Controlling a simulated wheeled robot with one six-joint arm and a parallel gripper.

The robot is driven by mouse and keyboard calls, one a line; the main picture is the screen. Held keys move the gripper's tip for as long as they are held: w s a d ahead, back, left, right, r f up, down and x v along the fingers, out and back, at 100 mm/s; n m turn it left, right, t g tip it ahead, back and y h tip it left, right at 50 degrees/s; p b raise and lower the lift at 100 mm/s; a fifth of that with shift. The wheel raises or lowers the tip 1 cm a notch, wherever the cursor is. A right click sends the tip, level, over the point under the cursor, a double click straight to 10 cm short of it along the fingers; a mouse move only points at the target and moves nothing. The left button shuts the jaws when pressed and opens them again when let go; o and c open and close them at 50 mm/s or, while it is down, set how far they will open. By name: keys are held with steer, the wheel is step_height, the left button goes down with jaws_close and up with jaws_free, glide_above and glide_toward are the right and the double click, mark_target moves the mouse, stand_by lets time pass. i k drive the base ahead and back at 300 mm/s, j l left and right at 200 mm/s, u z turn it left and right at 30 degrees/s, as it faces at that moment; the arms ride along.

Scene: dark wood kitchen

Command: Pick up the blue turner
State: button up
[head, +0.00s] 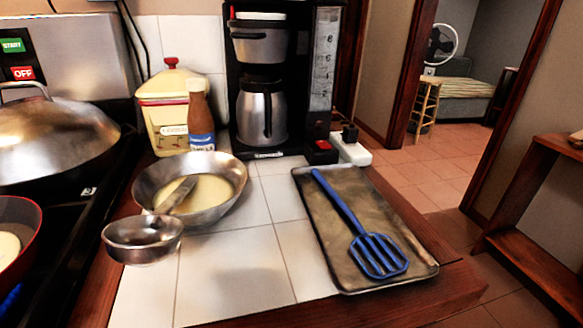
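The blue turner (347,209) lies on a worn metal baking tray (318,241) at the right end of the tiled counter. Its slotted head (378,256) points toward the front right, and its handle runs back to the left, with the end near the tray's far left corner. The whole turner is visible and nothing covers it. My gripper does not show in the head view.
A metal pan (226,167) and a small metal cup (142,240) stand left of the tray. A coffee maker (262,110), brown bottle (199,112) and yellow canister (166,112) stand behind. The stove (75,206) is at left. White tiles (238,268) in front are clear.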

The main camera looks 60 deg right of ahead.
mark_target(318, 176)
steer(key=z, duration=1.65)
steer(key=l+u, duration=0.2)
